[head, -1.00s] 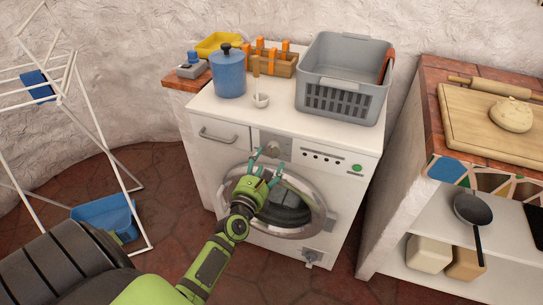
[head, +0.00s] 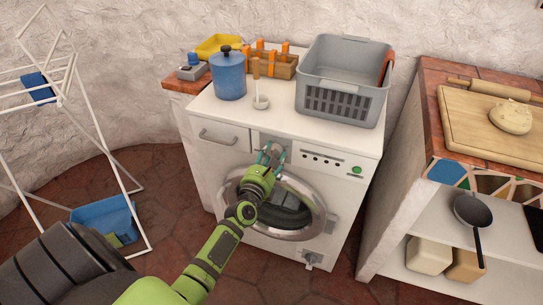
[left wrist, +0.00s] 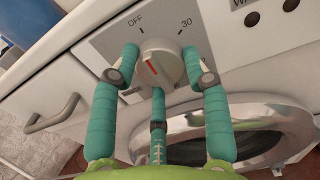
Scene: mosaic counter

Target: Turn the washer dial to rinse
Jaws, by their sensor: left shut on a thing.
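The washer dial (left wrist: 162,58) is a round white knob with a red line on its face, on a grey panel on the washer front. The red line slants toward the upper left, on the side of the printed "OFF" label (left wrist: 135,27); a "30" label (left wrist: 186,24) is at its upper right. In the head view the fingers partly hide the dial. My right gripper is not in view.
The washer (head: 228,165) has a round door (head: 310,205) below the dial and a drawer handle (head: 217,138) to its left. A drying rack (head: 105,140) is at left.

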